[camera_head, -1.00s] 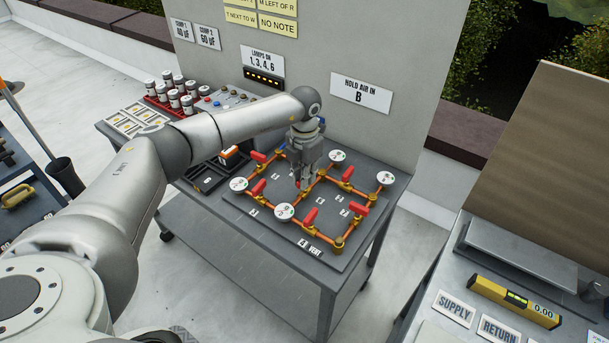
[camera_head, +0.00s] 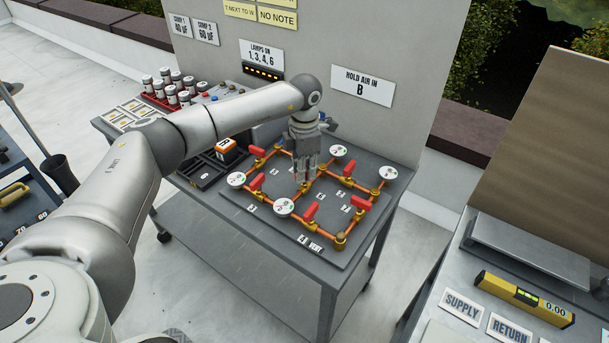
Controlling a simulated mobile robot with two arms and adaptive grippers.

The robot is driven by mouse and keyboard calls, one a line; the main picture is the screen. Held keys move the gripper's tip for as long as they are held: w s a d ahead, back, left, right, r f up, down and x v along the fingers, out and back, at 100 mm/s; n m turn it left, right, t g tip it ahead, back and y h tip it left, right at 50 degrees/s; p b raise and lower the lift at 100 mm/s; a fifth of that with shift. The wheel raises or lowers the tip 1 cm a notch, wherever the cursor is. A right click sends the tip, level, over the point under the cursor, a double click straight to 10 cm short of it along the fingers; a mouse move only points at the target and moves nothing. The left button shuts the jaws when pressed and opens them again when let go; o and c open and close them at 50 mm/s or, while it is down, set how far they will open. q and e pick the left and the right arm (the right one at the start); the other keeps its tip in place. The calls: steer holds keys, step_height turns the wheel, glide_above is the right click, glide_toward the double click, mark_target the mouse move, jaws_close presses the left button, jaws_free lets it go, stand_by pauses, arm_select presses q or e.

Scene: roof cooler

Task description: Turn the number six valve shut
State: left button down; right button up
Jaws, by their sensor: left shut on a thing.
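A pipe board (camera_head: 262,222) on the grey cart carries copper pipes, white round gauges and red valve handles. My left gripper (camera_head: 303,181) points down over the middle of the board, with its fingers closed around the middle valve. They hide that valve's handle. Other red handles show at the back left (camera_head: 256,151), left (camera_head: 257,181), front (camera_head: 310,211), right front (camera_head: 361,203) and right back (camera_head: 347,168), all apart from the gripper. The small number labels by the valves are too small to read, so I cannot tell which is six. My right gripper is out of view.
A wall panel with signs, including "HOLD AIR IN B" (camera_head: 362,86) and "LAMPS ON 1, 3, 4, 6" (camera_head: 262,54), stands behind the cart. Another table (camera_head: 480,285) stands at the right.

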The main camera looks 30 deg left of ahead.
arm_select(q)
steer(key=m+b, duration=0.3)
steer(key=m, duration=0.2)
steer(key=shift+f, duration=0.1)
steer(key=m+b, duration=0.1)
steer(key=m, duration=0.4)
steer(key=shift+b, duration=0.4)
steer(key=shift+r+m, duration=0.2)
steer(key=shift+m, duration=0.1)
steer(key=c, duration=1.5)
jaws_free()
step_height(320, 180, up, 12)
steer(key=shift+f, duration=0.1)
